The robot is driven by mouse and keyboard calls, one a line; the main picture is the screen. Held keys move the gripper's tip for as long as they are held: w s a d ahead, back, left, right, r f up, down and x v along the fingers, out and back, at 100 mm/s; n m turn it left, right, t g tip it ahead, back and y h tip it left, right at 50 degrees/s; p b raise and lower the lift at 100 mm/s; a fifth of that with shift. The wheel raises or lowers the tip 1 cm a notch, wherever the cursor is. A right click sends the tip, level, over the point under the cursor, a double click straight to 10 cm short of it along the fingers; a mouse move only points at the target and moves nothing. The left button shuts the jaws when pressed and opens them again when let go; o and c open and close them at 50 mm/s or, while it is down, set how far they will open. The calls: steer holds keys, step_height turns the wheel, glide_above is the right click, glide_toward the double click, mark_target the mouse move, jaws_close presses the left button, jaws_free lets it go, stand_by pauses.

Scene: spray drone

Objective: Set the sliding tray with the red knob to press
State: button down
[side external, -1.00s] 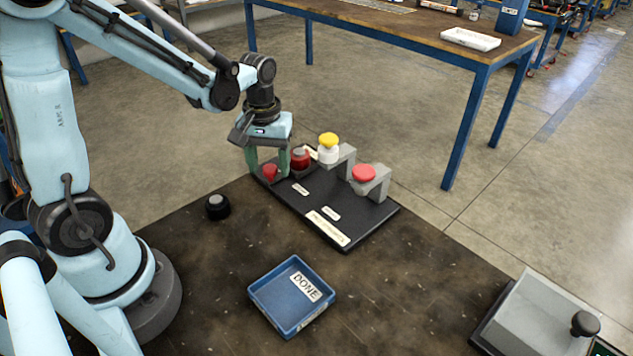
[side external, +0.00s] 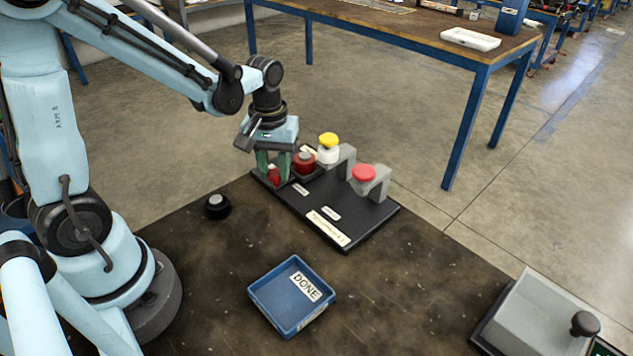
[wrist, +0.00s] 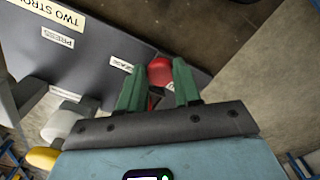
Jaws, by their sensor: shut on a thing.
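The red knob (side external: 273,174) is at the left end of a dark base plate (side external: 345,239). My gripper (side external: 272,178) points down with its green fingers around the knob and is shut on it. In the wrist view the knob (wrist: 160,72) shows between the fingertips (wrist: 157,78). A red round part with a grey top (side external: 304,160) sits just right of the knob, apparently on the sliding tray, which is mostly hidden. In the wrist view the PRESS label (wrist: 57,37) lies on the plate, away from the knob; another label by the fingers is partly covered.
A grey bracket with a white, yellow-topped part (side external: 328,147) and a grey bracket with a red cap (side external: 364,173) stand on the plate. A black knob (side external: 217,206), a blue DONE tray (side external: 262,307) and a grey box (side external: 535,315) are on the table.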

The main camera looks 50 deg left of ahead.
steer(key=d, duration=1.6)
steer(key=shift+d, duration=0.35)
steer(key=c, duration=1.1)
jaws_free()
steer(key=o, duration=0.3)
step_height(320, 180, up, 12)
steer(key=shift+r, duration=0.1)
steer(key=shift+a, duration=0.1)
